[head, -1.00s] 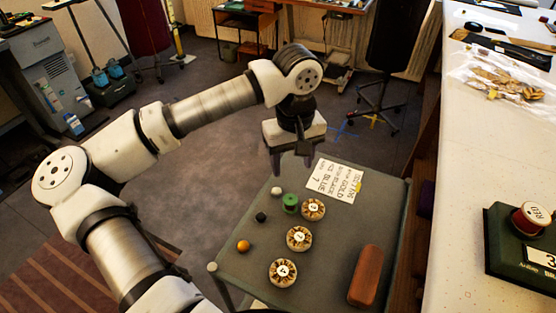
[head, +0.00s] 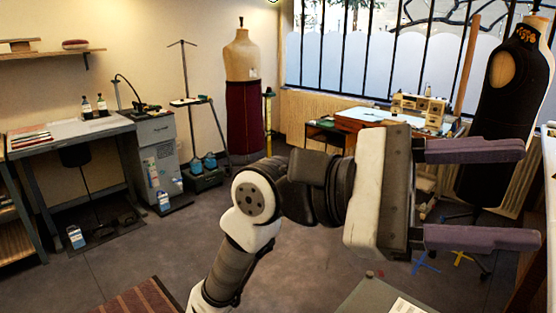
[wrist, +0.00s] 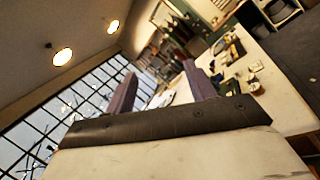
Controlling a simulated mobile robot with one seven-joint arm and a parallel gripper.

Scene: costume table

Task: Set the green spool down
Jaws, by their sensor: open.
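My gripper (head: 526,194) is raised high and points to the right in the head view. Its two purple-grey fingers are wide apart with nothing between them. The wrist view also shows the open, empty fingers (wrist: 158,77). The green spool is out of view in both current frames. Only a far corner of the small grey-green table (head: 362,297) shows at the bottom of the head view, with part of a white card (head: 408,306) on it.
A dress form with a dark red skirt (head: 247,110) and a desk with a sewing machine (head: 418,108) stand at the back. A black dress form (head: 513,110) stands behind the fingers. A long pale table (wrist: 280,85) with small items shows in the wrist view.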

